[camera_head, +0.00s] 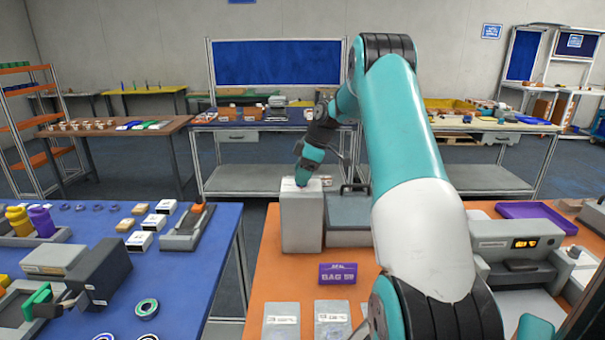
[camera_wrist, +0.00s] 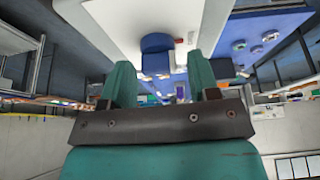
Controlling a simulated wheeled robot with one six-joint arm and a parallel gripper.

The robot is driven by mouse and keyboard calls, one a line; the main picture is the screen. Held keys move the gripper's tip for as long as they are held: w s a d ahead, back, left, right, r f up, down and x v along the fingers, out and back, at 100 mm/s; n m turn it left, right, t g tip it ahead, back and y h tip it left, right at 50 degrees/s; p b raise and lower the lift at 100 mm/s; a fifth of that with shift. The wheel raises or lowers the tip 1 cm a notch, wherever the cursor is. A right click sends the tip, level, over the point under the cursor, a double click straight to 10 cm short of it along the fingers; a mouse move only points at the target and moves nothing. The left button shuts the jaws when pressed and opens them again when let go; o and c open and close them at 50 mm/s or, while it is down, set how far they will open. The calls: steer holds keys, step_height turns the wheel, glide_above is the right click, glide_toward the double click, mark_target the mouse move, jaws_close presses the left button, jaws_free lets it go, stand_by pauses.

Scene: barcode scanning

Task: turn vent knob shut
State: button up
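A pale grey box (camera_head: 301,222) stands upright at the back left of the orange table. My gripper (camera_head: 303,183) points down at its light top, and its fingertips look close to that surface. In the wrist view a dark blue knob-like piece (camera_wrist: 156,43) stands on a white surface; it may be the vent knob. My gripper's two green fingers (camera_wrist: 161,75) are apart, on either side of this piece, with gaps showing. In the head view the knob is hidden by the gripper, and I cannot tell how it is turned.
A grey case with a dark handle (camera_head: 349,212) stands beside the box. A purple bag sign (camera_head: 338,273) and grey packets (camera_head: 281,320) lie in front. A sealing machine (camera_head: 517,250) and purple tray (camera_head: 537,212) are at right. A blue table (camera_head: 190,280) with parts is left.

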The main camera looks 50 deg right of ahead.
steer(key=shift+r, duration=0.1)
steer(key=p+v, duration=0.3)
steer(key=v, duration=1.4)
steer(key=shift+p, duration=0.4)
steer(key=shift+r, duration=0.1)
steer(key=w+a+r+y+b, duration=0.1)
steer(key=w+a, duration=0.1)
steer(key=a, duration=0.6)
steer(key=w+a+b, duration=0.1)
steer(key=w+a, duration=0.2)
steer(key=a, duration=0.5)
steer(key=s+a+g+b, duration=0.1)
steer(key=s+a, duration=0.1)
steer(key=a, duration=0.8)
steer(key=s+a+g, duration=0.1)
steer(key=s+a, duration=0.1)
steer(key=a, duration=0.7)
steer(key=s+a+f+b, duration=0.1)
steer(key=s+a+f, duration=0.2)
steer(key=s+a, duration=0.2)
steer(key=s+a+f+m+g, duration=0.1)
steer(key=s+a+f, duration=0.2)
steer(key=s, duration=0.7)
steer(key=s+a+f+b, duration=0.1)
steer(key=s+a+f, duration=0.2)
steer(key=s+a, duration=0.4)
steer(key=shift+s+a+f+b, duration=0.2)
steer(key=shift+s+f+b, duration=0.15)
steer(key=shift+s, duration=0.45)
